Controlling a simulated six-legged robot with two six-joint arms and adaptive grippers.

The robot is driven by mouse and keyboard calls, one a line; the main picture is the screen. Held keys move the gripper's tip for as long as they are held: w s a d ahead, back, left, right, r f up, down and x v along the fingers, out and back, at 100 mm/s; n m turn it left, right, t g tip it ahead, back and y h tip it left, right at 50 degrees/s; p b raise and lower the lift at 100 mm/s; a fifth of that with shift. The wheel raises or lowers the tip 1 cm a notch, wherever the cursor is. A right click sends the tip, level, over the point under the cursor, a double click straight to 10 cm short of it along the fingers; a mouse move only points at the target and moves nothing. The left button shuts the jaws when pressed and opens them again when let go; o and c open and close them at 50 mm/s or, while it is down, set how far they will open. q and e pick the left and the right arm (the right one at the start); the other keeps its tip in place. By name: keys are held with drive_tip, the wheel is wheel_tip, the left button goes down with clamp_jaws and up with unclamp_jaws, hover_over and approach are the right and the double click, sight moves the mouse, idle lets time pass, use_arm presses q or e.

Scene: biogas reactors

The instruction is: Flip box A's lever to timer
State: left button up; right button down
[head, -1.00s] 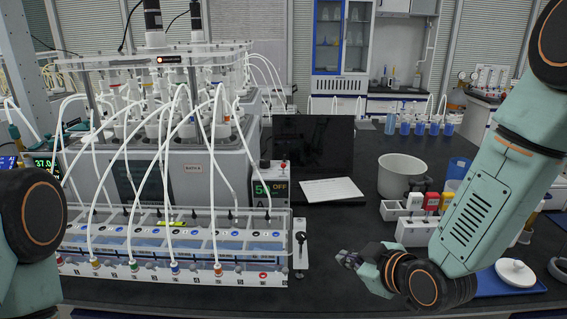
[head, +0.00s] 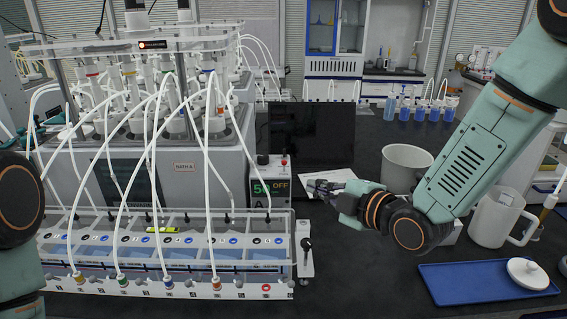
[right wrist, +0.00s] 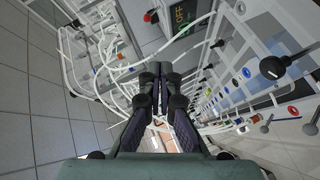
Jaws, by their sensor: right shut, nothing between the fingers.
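Box A (head: 268,188) is a grey control box with a green display reading "50" and "OFF" and the letter A below. It stands at the right end of the reactor rack. In the right wrist view its lit display (right wrist: 180,14) is at the top. I cannot make out the lever's setting. My right gripper (head: 318,186) is shut and empty, a little right of box A and apart from it. Its shut fingers also show in the right wrist view (right wrist: 156,82). Only part of my left arm shows at the left edge; its gripper is out of view.
A black-knobbed handle (head: 306,243) stands at the rack's right end, below my right gripper. White tubes arch over the tube rack (head: 165,285). A dark screen (head: 312,135), a white pot (head: 405,165), a white jug (head: 497,218) and a blue tray (head: 475,284) stand around the right side.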

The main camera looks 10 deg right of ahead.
drive_tip(key=n, duration=0.3)
approach(284, 166)
drive_tip(key=w+a, duration=0.3)
drive_tip(key=a, duration=0.1)
use_arm(q)
drive_tip(key=shift+w+d+r+p, duration=0.1)
drive_tip(key=shift+w+r+p, duration=0.15)
drive_tip(key=shift+r+p, duration=0.3)
use_arm(e)
drive_tip(key=shift+w+d+f+y, duration=0.15)
drive_tip(key=shift+w+y, duration=0.15)
drive_tip(key=shift+w, duration=0.5)
use_arm(q)
drive_tip(key=shift+d, duration=0.1)
use_arm(e)
drive_tip(key=shift+d, duration=0.15)
use_arm(q)
drive_tip(key=shift+r, duration=0.2)
